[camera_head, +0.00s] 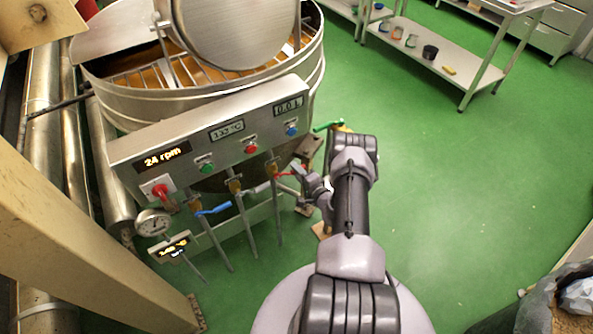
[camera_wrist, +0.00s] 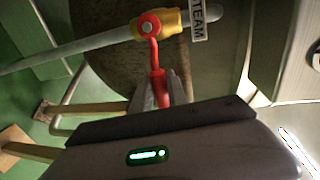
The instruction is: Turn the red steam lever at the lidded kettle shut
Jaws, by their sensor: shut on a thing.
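The lidded kettle (camera_head: 205,95) is a large steel vessel at the upper left in the head view, its round lid (camera_head: 225,30) raised. The red steam lever (camera_head: 282,174) sits on a pipe below the control panel. In the wrist view the lever (camera_wrist: 158,85) hangs from a red hub on a yellow valve body (camera_wrist: 176,19), beside a tag reading STEAM. It points across the pipe towards me. My gripper (camera_wrist: 161,92) is shut on the lever's handle, one finger on each side. In the head view my gripper (camera_head: 300,171) partly hides the handle's end.
A blue lever (camera_head: 213,210) and a pale grey lever (camera_head: 259,188) sit on pipes to the left. A green handle (camera_head: 326,126) is behind my wrist. The panel (camera_head: 215,132) overhangs the valves. Green floor is free to the right; a steel shelf table (camera_head: 435,58) stands beyond.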

